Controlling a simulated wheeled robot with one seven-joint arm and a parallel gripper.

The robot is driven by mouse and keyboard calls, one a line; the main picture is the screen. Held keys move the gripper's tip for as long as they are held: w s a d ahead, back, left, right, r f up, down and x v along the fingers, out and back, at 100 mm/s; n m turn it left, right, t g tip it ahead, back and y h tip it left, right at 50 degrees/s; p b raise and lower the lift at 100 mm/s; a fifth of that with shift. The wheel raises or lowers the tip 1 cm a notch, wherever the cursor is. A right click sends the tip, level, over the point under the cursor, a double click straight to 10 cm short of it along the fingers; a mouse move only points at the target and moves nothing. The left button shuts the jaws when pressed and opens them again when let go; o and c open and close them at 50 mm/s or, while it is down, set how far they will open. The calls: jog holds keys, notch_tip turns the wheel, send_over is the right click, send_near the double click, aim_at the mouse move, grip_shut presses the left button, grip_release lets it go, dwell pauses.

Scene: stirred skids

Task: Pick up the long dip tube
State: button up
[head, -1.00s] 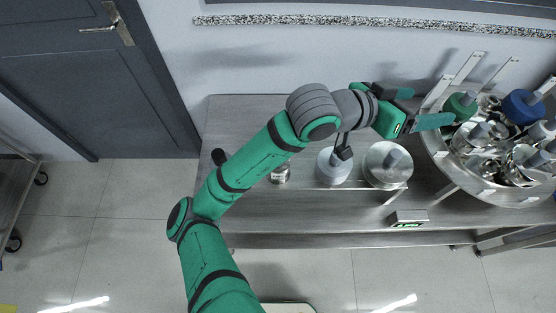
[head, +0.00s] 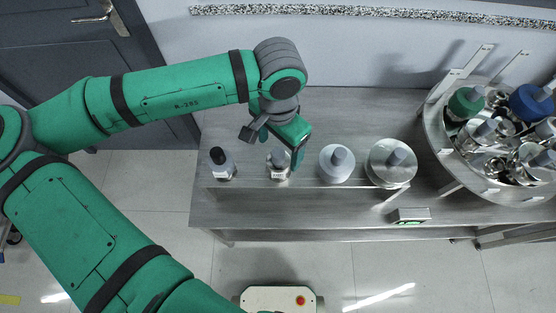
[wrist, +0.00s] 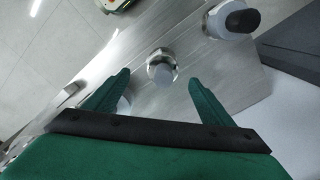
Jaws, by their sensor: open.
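I cannot make out a long dip tube for certain in either view. My gripper (head: 283,148) is open and empty, pointing down over the small metal vessel with a grey cap (head: 279,166) on the bench. In the wrist view the two green fingers of my gripper (wrist: 158,95) are spread apart, and the same metal vessel (wrist: 162,67) shows in the gap, just beyond the fingertips. I cannot tell its exact distance from the fingers.
A black-capped bottle (head: 221,164) stands left of the metal vessel. A white grey-capped container (head: 337,165) and a wide metal canister (head: 390,164) stand right. A round tray (head: 436,142) holds crowded vessels. A small display box (head: 409,216) sits in front. The rear bench is clear.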

aim_at(278, 155)
notch_tip(278, 155, down, 5)
jog(key=shift+a+f, duration=0.1)
jog(key=f, duration=0.2)
jog(key=w+f, duration=0.1)
jog(key=f, duration=0.2)
jog(key=shift+f, duration=0.2)
jog(key=shift+s, duration=0.1)
jog(key=c, duration=1.2)
jog(key=shift+c, duration=0.2)
jog(key=shift+r, duration=0.1)
notch_tip(278, 155, up, 18)
